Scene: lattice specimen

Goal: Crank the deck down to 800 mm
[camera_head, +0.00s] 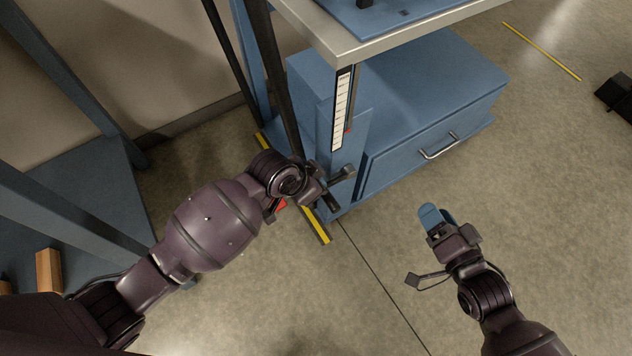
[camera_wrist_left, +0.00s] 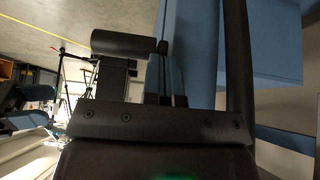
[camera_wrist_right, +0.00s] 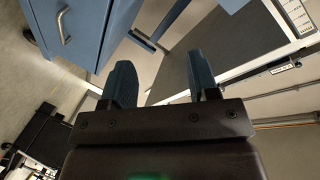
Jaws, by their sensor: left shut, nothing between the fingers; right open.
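The blue-columned lift table carries a pale-edged deck (camera_head: 430,30) at the top of the head view. A white scale (camera_head: 342,108) runs down its column, with a red marker (camera_head: 348,130) near the lower end; its numbers are too small to read. A dark crank handle (camera_head: 344,172) sticks out low on the column. My left gripper (camera_head: 318,190) is beside it, shut and empty. In the left wrist view the closed fingers (camera_wrist_left: 166,78) are just right of the black grip (camera_wrist_left: 122,42); contact is unclear. My right gripper (camera_head: 433,216) is open, in free space right of the column.
A blue drawer cabinet (camera_head: 430,110) with a metal handle (camera_head: 440,146) sits under the deck. A blue frame (camera_head: 70,190) stands at the left, with a wooden block (camera_head: 48,272). Yellow tape (camera_head: 540,50) marks the floor. Open floor lies at lower right.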

